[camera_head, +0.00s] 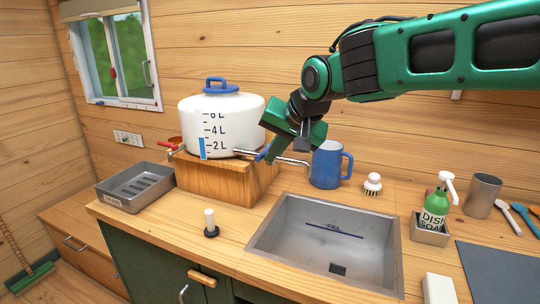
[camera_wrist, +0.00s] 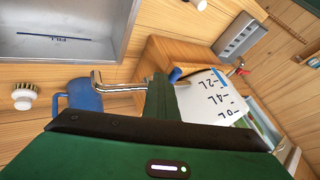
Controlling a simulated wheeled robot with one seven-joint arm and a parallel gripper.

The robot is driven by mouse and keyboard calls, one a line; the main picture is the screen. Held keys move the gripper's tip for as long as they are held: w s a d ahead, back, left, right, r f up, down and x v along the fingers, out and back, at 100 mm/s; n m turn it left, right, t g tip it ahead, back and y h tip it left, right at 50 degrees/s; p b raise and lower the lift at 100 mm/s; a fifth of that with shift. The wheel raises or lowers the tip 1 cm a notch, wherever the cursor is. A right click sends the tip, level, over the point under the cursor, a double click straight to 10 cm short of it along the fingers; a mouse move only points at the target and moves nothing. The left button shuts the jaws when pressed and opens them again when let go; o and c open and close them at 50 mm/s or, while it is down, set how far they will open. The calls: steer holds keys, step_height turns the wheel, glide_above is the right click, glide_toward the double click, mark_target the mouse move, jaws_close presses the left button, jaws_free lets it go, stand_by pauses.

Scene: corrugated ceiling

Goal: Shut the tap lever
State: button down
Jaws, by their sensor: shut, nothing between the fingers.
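A metal tap spout (camera_head: 290,161) runs from the tank's lower right side toward the sink. The tap's blue lever (camera_head: 262,154) sits at the near end of the tap by the tank. The lever (camera_wrist: 175,75) and the spout (camera_wrist: 118,88) also show in the wrist view. My green gripper (camera_head: 271,153) is shut and empty, its fingertips pointing down beside the lever. In the wrist view my fingers (camera_wrist: 159,84) are close to the lever; whether they touch it cannot be told.
A blue mug (camera_head: 326,166) stands just right of the spout. The metal sink (camera_head: 325,235) lies in front. A grey tray (camera_head: 137,187) is at the left.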

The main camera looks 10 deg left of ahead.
steer(key=s+d+r, duration=0.6)
steer(key=d+r, duration=0.1)
steer(key=d, duration=0.1)
steer(key=s+d+f+m+g+h, duration=0.15)
steer(key=d+f, duration=0.25)
steer(key=d, duration=0.6)
steer(key=s+d+f+m+h, duration=0.15)
steer(key=d+f, duration=0.25)
steer(key=d, duration=0.6)
steer(key=s+d+f+h, duration=0.2)
steer(key=d+f, duration=0.2)
steer(key=d, duration=0.5)
steer(key=s+d+f+m+g, duration=0.1)
steer(key=s+d+f, duration=0.2)
steer(key=s, duration=0.4)
steer(key=s+d+f+m+g, duration=0.1)
steer(key=s+d+f+g, duration=0.1)
steer(key=s+d+f, duration=0.2)
steer(key=s+d+f+m+g, duration=0.1)
steer(key=s+d+f, duration=0.3)
steer(key=s+d, duration=0.3)
steer(key=s, duration=0.3)
steer(key=shift+f, duration=0.25)
steer(key=shift+d+g, duration=0.1)
steer(key=shift+g, duration=0.15)
